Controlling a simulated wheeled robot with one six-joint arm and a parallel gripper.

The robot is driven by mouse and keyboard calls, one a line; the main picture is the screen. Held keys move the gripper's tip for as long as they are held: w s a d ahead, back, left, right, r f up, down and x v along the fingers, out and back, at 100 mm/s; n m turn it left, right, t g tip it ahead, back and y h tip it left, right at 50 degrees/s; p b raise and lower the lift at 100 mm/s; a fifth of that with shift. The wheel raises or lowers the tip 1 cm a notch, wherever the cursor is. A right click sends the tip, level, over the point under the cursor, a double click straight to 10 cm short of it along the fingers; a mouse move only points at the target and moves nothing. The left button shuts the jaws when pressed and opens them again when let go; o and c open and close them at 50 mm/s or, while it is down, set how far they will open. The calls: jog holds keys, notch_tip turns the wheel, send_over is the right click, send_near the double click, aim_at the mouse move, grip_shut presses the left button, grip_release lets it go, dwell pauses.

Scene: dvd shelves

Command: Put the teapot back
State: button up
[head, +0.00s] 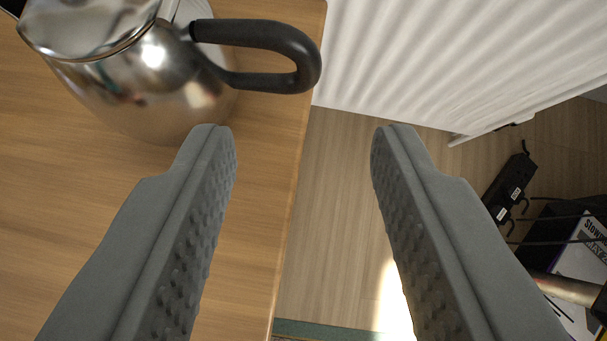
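The teapot (150,85) is shiny metal with a black loop handle (268,40). It stands on a wooden surface (60,230) at the upper left, and its handle points right, to the surface's edge. The teapot's top and left side are partly cut off by the frame. My gripper (303,150) is open and empty, its two grey fingers wide apart. The left finger is over the wooden surface, its tip just below the teapot in the picture. The right finger is over the floor beyond the edge. The handle lies ahead of the gap between the fingertips.
The wooden surface ends at an edge (290,210) running down the middle. A white ribbed radiator (460,60) is at the upper right. A black power strip (510,190) with cables lies on the floor (340,190) at right, near a dark box with a white label (580,260).

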jog(key=shift+s+d+r, duration=0.15)
jog(key=shift+s+r, duration=0.25)
jog(key=s+a+r+m+t+h, duration=0.15)
jog(key=s+r, duration=0.25)
jog(key=r, duration=0.7)
jog(key=s+a+r+t+h, duration=0.15)
jog(key=s+r, duration=0.25)
jog(key=r, duration=0.6)
jog(key=s+a+r+m+t, duration=0.15)
jog(key=s+r, duration=0.25)
jog(key=r, duration=0.7)
jog(key=s+a+r+t, duration=0.1)
jog(key=s+r, duration=0.4)
jog(key=s, duration=0.3)
jog(key=s+a+r+m+t, duration=0.1)
jog(key=s+a+r, duration=0.1)
jog(key=s+r, duration=0.3)
jog(key=s+a+r+t, duration=0.1)
jog(key=s+r, duration=0.5)
jog(key=s, duration=0.7)
jog(key=shift+s+a+t, duration=0.2)
jog(key=shift+t, duration=0.25)
